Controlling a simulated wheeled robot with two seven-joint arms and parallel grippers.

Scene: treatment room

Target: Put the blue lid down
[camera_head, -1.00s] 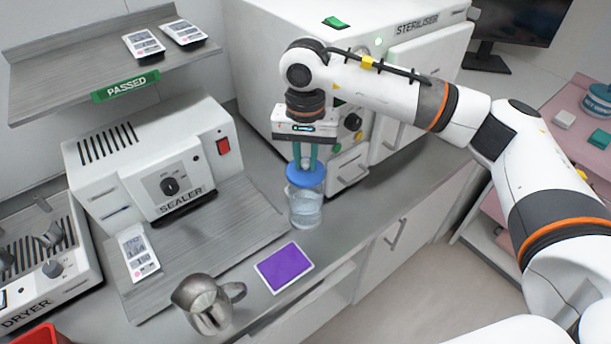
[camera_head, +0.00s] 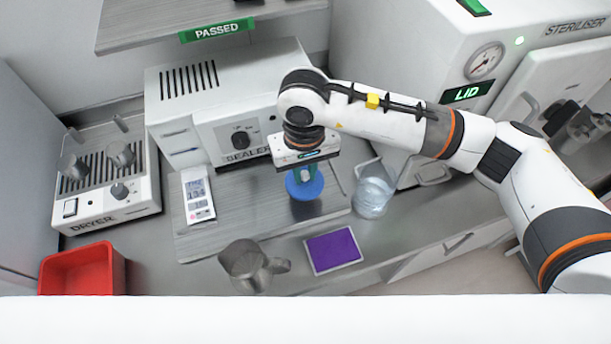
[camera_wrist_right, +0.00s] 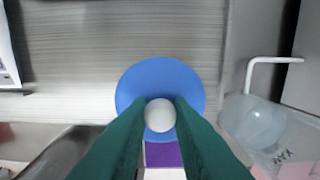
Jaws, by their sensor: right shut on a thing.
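The blue lid (camera_head: 304,184) is a round disc with a pale knob (camera_wrist_right: 160,115) on top. My right gripper (camera_head: 306,172) is shut on that knob, with its green fingers on either side in the wrist view (camera_wrist_right: 160,118). The lid is over the grey board in front of the sealer; a dark shadow shows just below it, and I cannot tell whether it touches the board. The clear beaker (camera_head: 373,190) stands open to the right of the lid, with liquid in it. It also shows in the wrist view (camera_wrist_right: 255,122). My left gripper is not in view.
The sealer (camera_head: 232,112) stands behind the lid. A steel jug (camera_head: 243,266) and a purple mat (camera_head: 333,250) are in front. A white packet (camera_head: 197,195) lies on the board at left. The dryer (camera_head: 103,180) and a red bin (camera_head: 80,271) are further left; the steriliser (camera_head: 430,60) is at right.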

